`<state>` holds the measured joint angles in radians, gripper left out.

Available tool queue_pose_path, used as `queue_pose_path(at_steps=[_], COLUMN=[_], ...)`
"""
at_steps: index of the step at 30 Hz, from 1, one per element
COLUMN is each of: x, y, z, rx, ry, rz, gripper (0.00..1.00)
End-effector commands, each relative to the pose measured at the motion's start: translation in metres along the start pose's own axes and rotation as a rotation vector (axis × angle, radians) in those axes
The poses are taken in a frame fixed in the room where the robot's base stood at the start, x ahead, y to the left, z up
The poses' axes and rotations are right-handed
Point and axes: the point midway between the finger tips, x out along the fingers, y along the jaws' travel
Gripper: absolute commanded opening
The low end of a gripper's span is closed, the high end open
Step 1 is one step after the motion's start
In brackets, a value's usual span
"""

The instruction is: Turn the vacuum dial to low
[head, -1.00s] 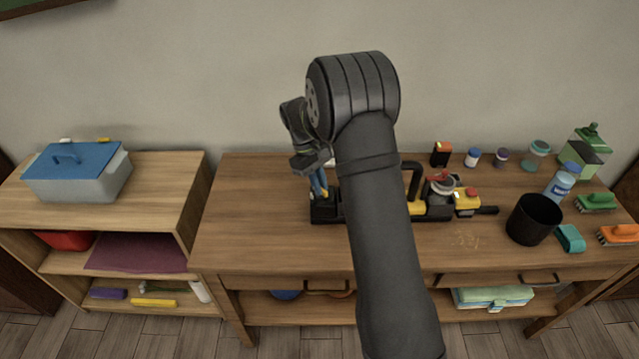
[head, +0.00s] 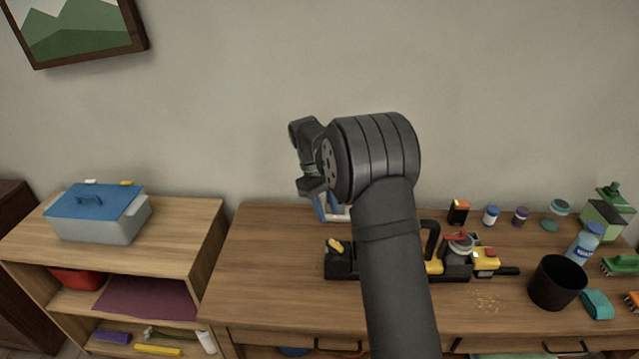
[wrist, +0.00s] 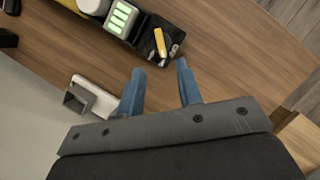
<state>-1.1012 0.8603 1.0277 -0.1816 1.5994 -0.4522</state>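The vacuum (head: 458,262) is a long black and yellow device lying on the wooden table. Its dial has a yellow pointer knob (head: 335,246) on the black block at the vacuum's left end. The knob also shows in the wrist view (wrist: 160,42), beside a panel of lit green bars (wrist: 122,18). My gripper's blue fingers (wrist: 158,84) are apart with nothing between them, short of the knob and not touching it. In the head view my wrist hides most of the gripper. I cannot read any dial markings.
A white bracket-like piece (wrist: 95,97) lies near the left finger. A black cup (head: 557,283), bottles (head: 585,243) and brushes stand to the right, with crumbs (head: 487,302) in front of the vacuum. A blue-lidded box (head: 97,215) sits on the left shelf. The table's left part is clear.

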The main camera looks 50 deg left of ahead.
Motion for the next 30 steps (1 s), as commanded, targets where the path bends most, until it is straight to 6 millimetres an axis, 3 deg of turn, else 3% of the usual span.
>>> queue_pose_path(at_steps=[6,12,30], x=[-0.051,-0.074,-0.081], y=[0.000,0.000,0.000], z=[-0.001,-0.001,0.000], rx=[0.000,0.000,0.000], ry=[0.003,0.001,0.000], rz=[0.002,0.001,0.000], gripper=[0.33,0.33,0.33])
